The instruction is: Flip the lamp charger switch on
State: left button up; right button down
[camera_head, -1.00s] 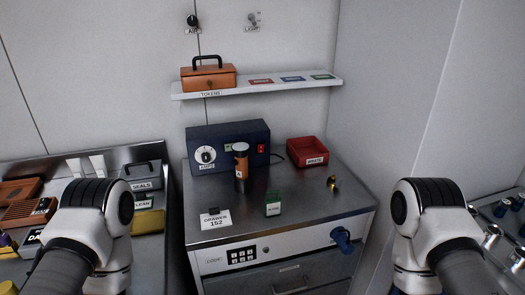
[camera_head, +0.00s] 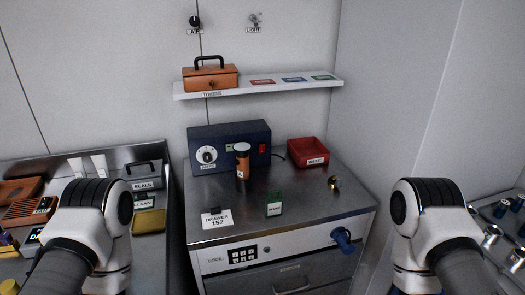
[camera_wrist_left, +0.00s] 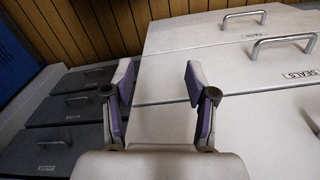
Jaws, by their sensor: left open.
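The dark blue charger box (camera_head: 220,135) stands at the back of the metal counter in the head view. Its front has a round white dial (camera_head: 207,155) labelled AMPS, a small green mark (camera_head: 229,148) and a red switch (camera_head: 262,149) at the right. I cannot tell the switch's position. An orange and dark cylinder with a pale cap, perhaps the lamp (camera_head: 242,166), stands upright before the box. My left gripper (camera_wrist_left: 158,85) is open and empty in the left wrist view, above grey drawer fronts, away from the charger. My right gripper is out of view; only its arm shows.
A red bin (camera_head: 308,152), a small green box (camera_head: 274,204), a brass piece (camera_head: 334,183) and a drawer card (camera_head: 215,219) are on the counter (camera_head: 300,195). A shelf (camera_head: 258,88) with an orange box hangs above. A blue knob (camera_head: 342,239) sticks out in front.

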aim_at(261, 147)
jog(key=u, duration=1.5)
jog(key=k+l, duration=0.1)
jog(key=l, duration=1.1)
jog(key=k+u, duration=0.05)
